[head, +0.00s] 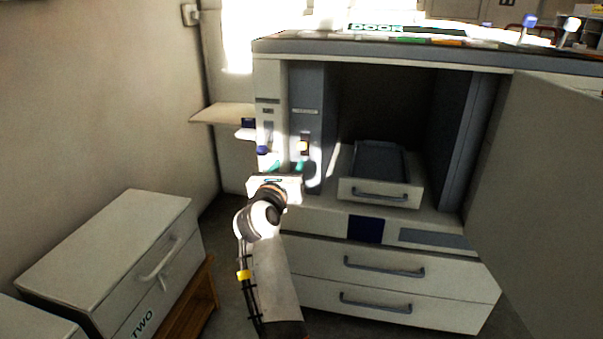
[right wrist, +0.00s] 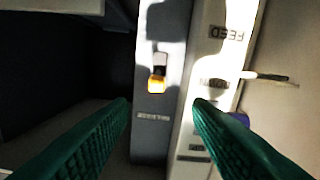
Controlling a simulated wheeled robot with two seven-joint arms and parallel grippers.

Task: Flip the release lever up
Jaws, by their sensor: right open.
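The release lever (head: 303,147) has a small bright orange-yellow tip. It is on a narrow grey upright panel left of the cabinet's open bay. In the right wrist view, which shows the labels upside down, the orange lever tip (right wrist: 157,85) stands by a short grey slot, with a small label strip below it in the picture. My right gripper (head: 286,166) is in front of this panel, a little below the lever. Its green fingers (right wrist: 161,104) are spread, with nothing between them, and the lever shows beyond the gap. My left gripper is not in view.
The cabinet's open bay (head: 395,100) holds a pulled-out drawer (head: 355,190). A big door (head: 550,170) stands open at right. A white labelled strip (right wrist: 212,75) flanks the lever panel, with a thin pale shelf (right wrist: 268,77) beside it. A low white cabinet (head: 120,235) stands at left.

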